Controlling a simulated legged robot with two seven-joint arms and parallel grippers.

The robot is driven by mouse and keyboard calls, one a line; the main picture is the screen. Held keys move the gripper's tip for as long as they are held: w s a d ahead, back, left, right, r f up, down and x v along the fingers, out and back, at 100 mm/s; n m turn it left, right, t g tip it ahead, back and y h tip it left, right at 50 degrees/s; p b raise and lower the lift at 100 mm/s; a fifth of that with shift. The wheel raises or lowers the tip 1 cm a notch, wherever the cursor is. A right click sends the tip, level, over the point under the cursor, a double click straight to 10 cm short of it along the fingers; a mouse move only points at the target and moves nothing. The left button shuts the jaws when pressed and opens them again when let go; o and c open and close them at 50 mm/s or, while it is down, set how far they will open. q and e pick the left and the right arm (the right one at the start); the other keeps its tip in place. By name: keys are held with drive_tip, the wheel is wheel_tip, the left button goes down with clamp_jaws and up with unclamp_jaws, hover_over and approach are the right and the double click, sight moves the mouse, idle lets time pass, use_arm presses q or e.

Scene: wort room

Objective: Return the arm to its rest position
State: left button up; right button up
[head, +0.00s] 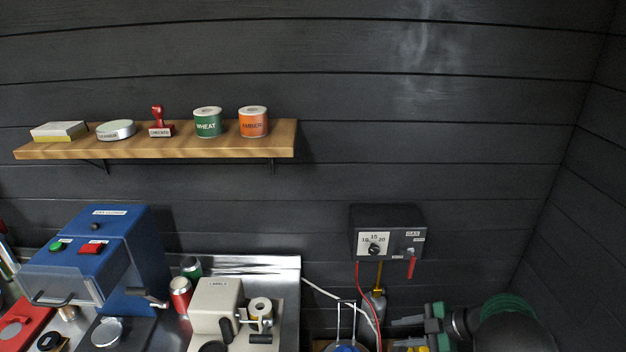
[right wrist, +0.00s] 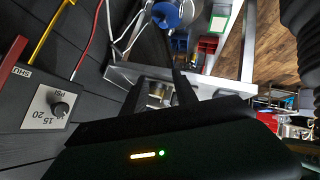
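My right gripper (head: 402,333) is at the lower right of the head view, its arm coming in from the right edge of the bench area. Its fingers point left, below the gas box, and stand apart with nothing seen between them. In the right wrist view the two dark fingers (right wrist: 158,92) are also spread, with the bench behind the gap. My left gripper and arm do not show in the head view.
The gas control box (head: 388,231) is on the wall above my right gripper, with a red hose and yellow pipe below. A label machine (head: 216,305) and blue can-closing machine (head: 97,262) stand left. A wooden shelf (head: 160,148) holds rolls and a stamp.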

drive_tip(key=w+d+r+m+t+h, duration=0.3)
drive_tip(key=w+r+m+t+h, duration=0.2)
drive_tip(key=r+m+t+h, duration=0.35)
drive_tip(key=s+a+f+m+g, duration=0.2)
drive_tip(key=s+m+g, duration=0.1)
drive_tip(key=s, duration=0.6)
drive_tip(key=s+a+f+m+g, duration=0.2)
drive_tip(key=s+m+g, duration=0.2)
drive_tip(key=s, duration=0.6)
drive_tip(key=s+a+f+m+g, duration=0.2)
drive_tip(key=s+m+g, duration=0.1)
drive_tip(key=s, duration=0.6)
drive_tip(key=shift+s+f+m+h, duration=0.2)
drive_tip(key=shift+f+m+h, duration=0.2)
drive_tip(key=shift+m, duration=0.15)
